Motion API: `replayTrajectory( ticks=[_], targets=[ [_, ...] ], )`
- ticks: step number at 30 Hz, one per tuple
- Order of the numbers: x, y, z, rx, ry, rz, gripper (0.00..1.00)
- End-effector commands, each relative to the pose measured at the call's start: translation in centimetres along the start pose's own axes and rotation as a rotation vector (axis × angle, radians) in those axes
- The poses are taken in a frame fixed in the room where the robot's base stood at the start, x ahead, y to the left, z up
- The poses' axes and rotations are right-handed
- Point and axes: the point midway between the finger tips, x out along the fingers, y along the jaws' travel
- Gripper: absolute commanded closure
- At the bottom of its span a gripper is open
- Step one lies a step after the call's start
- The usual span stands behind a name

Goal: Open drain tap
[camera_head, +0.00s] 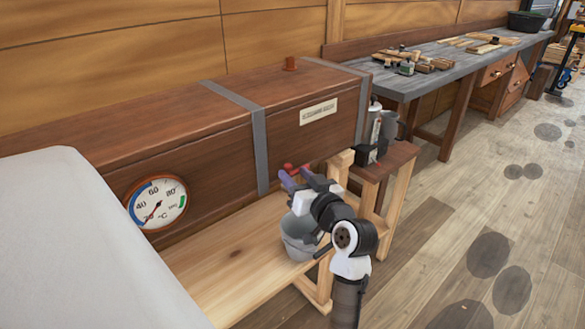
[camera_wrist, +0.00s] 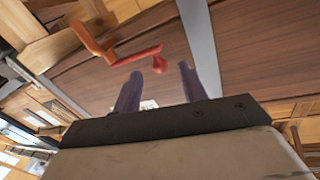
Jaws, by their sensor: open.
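The drain tap has a red lever (camera_head: 289,167) and sits at the lower right front of the brown wooden steam box (camera_head: 226,146). In the wrist view the red lever (camera_wrist: 138,56) ends in a knob and joins an orange-red tap body (camera_wrist: 92,40). My gripper (camera_head: 295,176) is right at the tap, with its purple fingers apart. In the wrist view the lever's knob end lies just beyond and between the fingertips of my gripper (camera_wrist: 160,72). Nothing is held between the fingers. I cannot tell whether a finger touches the lever.
A grey bucket (camera_head: 297,243) stands below the tap, partly hidden by my arm. A dial thermometer (camera_head: 157,203) is on the box front. A small stool (camera_head: 395,157) with cans stands to the right, before a long workbench (camera_head: 440,66).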

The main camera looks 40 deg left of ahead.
Motion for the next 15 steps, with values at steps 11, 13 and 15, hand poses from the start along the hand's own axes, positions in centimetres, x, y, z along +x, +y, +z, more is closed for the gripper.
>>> replayTrajectory(
  ticks=[11,13,15],
  targets=[
    [2.3,0.1,0.0,0.000,0.000,0.001,0.58],
    [2.3,0.1,0.0,0.000,0.000,0.001,0.58],
    [2.3,0.1,0.0,0.000,0.000,0.001,0.58]
  ],
)
